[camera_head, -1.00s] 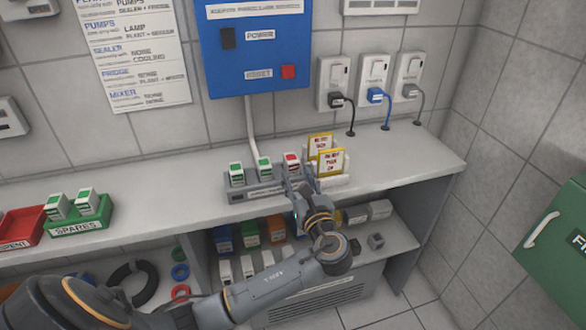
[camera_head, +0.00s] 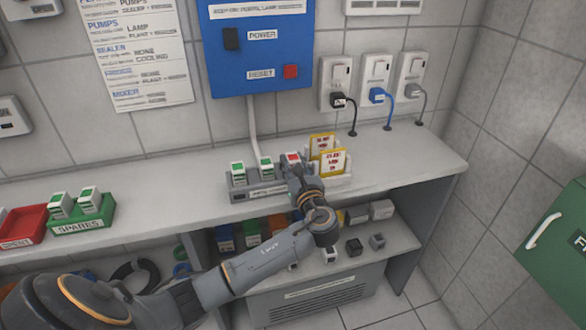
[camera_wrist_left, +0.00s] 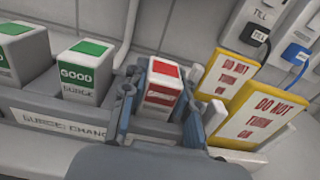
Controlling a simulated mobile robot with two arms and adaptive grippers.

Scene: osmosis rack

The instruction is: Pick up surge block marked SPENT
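The red-topped surge block (camera_head: 293,159) stands upright at the right end of the grey surge rack (camera_head: 265,191) on the counter. It also shows in the left wrist view (camera_wrist_left: 162,88), with a red label too small to read surely. My left gripper (camera_wrist_left: 157,105) has one finger on each side of this block. A narrow gap shows at the left finger; the right finger is very close to the block. In the head view, my left gripper (camera_head: 296,172) partly hides the block. My right gripper is not in view.
Green-topped GOOD blocks (camera_wrist_left: 85,70) stand left in the same rack. Yellow-framed DO NOT TURN ON signs (camera_head: 332,162) stand close on the right. A red bin (camera_head: 25,224) and a green SPARES bin (camera_head: 82,225) sit at the counter's left.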

